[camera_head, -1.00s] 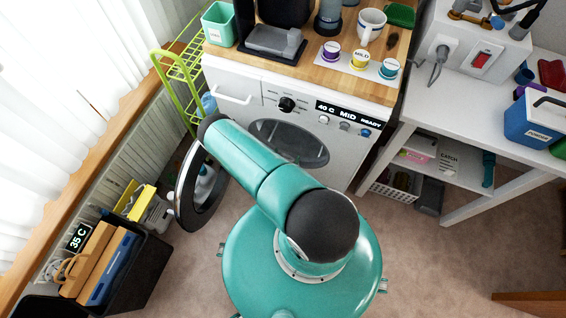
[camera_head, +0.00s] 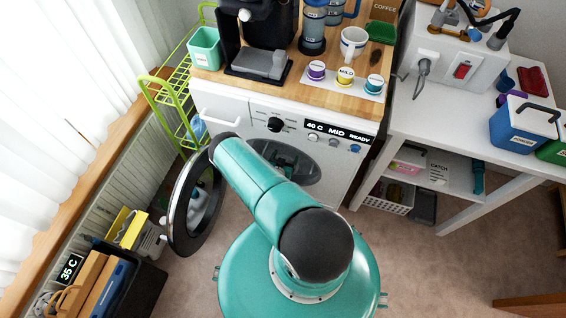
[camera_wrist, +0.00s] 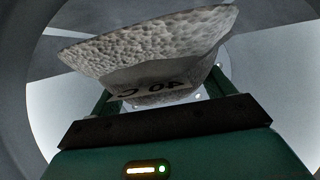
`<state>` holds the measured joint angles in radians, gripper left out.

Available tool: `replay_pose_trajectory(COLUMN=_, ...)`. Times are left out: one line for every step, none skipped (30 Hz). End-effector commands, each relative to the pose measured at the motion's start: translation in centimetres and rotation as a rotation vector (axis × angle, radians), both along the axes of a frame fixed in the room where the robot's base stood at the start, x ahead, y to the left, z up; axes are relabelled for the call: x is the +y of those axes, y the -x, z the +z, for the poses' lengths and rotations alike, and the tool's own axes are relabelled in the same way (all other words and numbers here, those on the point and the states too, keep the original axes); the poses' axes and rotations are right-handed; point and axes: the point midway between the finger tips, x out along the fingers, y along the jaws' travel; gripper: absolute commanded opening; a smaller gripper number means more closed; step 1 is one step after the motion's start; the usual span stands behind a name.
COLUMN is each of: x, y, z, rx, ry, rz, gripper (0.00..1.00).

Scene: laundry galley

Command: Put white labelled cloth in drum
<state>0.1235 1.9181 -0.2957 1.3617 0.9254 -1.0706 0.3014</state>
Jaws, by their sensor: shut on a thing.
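My gripper is shut on the cloth; the cloth hides the fingertips. Around both shows the round, grey, dim inside of the drum (camera_wrist: 285,75). In the head view the washing machine (camera_head: 345,160) stands below the wooden counter, its display reading "40 C MID READY". Its round door (camera_head: 180,220) stands open to the left. My arm reaches toward the opening (camera_head: 295,160); the gripper and cloth are hidden there.
A green wire rack (camera_head: 165,95) stands left of the machine, with a black crate (camera_head: 145,290) of boards below it. The counter (camera_head: 330,95) holds a coffee machine (camera_head: 255,50) and mug (camera_head: 353,42). A white table (camera_head: 440,110) stands at the right.

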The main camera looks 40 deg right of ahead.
Motion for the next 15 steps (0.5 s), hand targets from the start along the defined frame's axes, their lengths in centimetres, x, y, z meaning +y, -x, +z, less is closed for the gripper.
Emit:
replay_pose_trajectory(x=-0.6, y=-0.2, z=-0.1, rx=-0.002, ry=0.000, rz=-0.002, gripper=0.45)
replay_pose_trajectory(x=-0.9, y=-0.4, z=-0.2, rx=-0.002, ry=0.000, rz=-0.002, gripper=0.45)
replay_pose_trajectory(x=-1.2, y=-0.6, z=-0.3, rx=-0.002, ry=0.000, rz=-0.001, gripper=0.45)
replay_pose_trajectory(x=-1.5, y=-0.8, z=-0.3, rx=-0.003, ry=0.000, rz=-0.001, gripper=0.45)
replay_pose_trajectory(x=-1.8, y=-0.9, z=-0.4, rx=-0.002, ry=0.000, rz=-0.001, gripper=0.45)
replay_pose_trajectory(x=-2.2, y=-1.1, z=-0.5, rx=-0.002, ry=0.000, rz=-0.001, gripper=0.45)
replay_pose_trajectory(x=-2.4, y=-1.2, z=-0.5, rx=-0.001, ry=0.000, rz=0.000, gripper=0.45)
replay_pose_trajectory(x=-2.7, y=-1.3, z=-0.6, rx=-0.001, ry=0.000, rz=0.000, gripper=0.45)
replay_pose_trajectory(x=-3.1, y=-1.6, z=-0.7, rx=-0.002, ry=0.000, rz=-0.001, gripper=0.45)
replay_pose_trajectory(x=-3.4, y=-1.7, z=-0.8, rx=-0.002, ry=0.000, rz=-0.001, gripper=0.45)
replay_pose_trajectory(x=-3.7, y=-1.8, z=-0.8, rx=-0.002, ry=0.000, rz=-0.002, gripper=0.45)
replay_pose_trajectory(x=-4.1, y=-2.1, z=-0.9, rx=-0.002, ry=0.000, rz=-0.002, gripper=0.45)
replay_pose_trajectory(x=-4.3, y=-2.2, z=-1.0, rx=-0.001, ry=0.001, rz=-0.001, gripper=0.45)
replay_pose_trajectory(x=-4.6, y=-2.3, z=-1.0, rx=-0.001, ry=0.000, rz=0.000, gripper=0.45)
replay_pose_trajectory(x=-4.5, y=-2.3, z=-1.5, rx=0.000, ry=-0.001, rz=0.000, gripper=0.45)
